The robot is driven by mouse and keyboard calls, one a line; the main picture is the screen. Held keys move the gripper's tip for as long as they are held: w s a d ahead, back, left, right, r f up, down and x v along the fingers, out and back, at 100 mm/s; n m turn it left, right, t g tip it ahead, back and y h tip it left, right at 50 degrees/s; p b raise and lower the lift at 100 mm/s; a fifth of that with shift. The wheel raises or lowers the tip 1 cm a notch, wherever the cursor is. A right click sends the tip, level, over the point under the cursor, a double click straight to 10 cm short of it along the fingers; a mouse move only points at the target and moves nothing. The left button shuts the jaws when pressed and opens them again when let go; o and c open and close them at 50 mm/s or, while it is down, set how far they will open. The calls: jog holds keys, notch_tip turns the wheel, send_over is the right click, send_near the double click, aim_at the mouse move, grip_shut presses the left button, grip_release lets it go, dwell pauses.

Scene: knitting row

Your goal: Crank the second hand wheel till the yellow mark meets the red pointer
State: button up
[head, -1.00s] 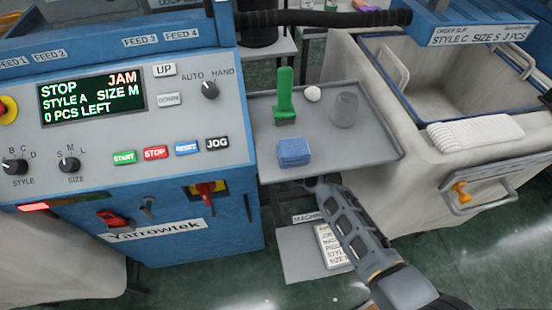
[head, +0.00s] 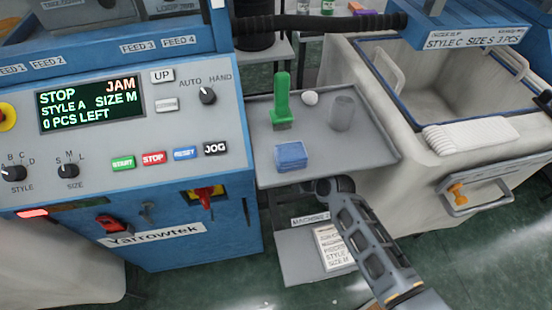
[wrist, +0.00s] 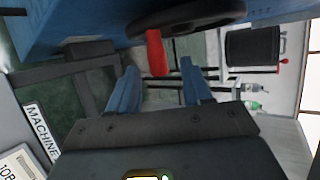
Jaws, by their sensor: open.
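In the wrist view a dark hand wheel (wrist: 190,14) shows at the top, cut by the frame edge, with a red crank handle (wrist: 156,54) hanging from it toward me. My gripper (wrist: 160,76) is open, its two blue fingers apart. The red handle appears in the gap between the fingertips, nearer the left one; I cannot tell whether either finger touches it. No yellow mark or red pointer can be made out on the wheel. In the head view my arm reaches under the grey tray, and the gripper and wheel are hidden.
The grey tray (head: 355,168) holds a green-handled brush (head: 282,98), a blue block (head: 291,155), a white ball and a grey cup. The blue machine's panel (head: 110,135) reads STOP, JAM. A cloth-lined bin (head: 440,100) stands right. A lower shelf (head: 300,262) holds a job card.

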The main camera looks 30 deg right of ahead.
jog(key=shift+v, duration=1.45)
jog(key=s+r+n+h, duration=0.3)
jog(key=s+n, duration=0.5)
jog(key=s, duration=1.4)
jog(key=s+a+r+n+t, duration=0.1)
jog(key=s+a+r+n, duration=0.1)
jog(key=s+r+n, duration=0.3)
jog(key=s+a+r+n+t+y, duration=0.1)
jog(key=s+a+r+n+t, duration=0.1)
jog(key=s+r+n, duration=0.4)
jog(key=s+r, duration=0.5)
jog(key=r, duration=0.5)
jog(key=shift+a, duration=0.15)
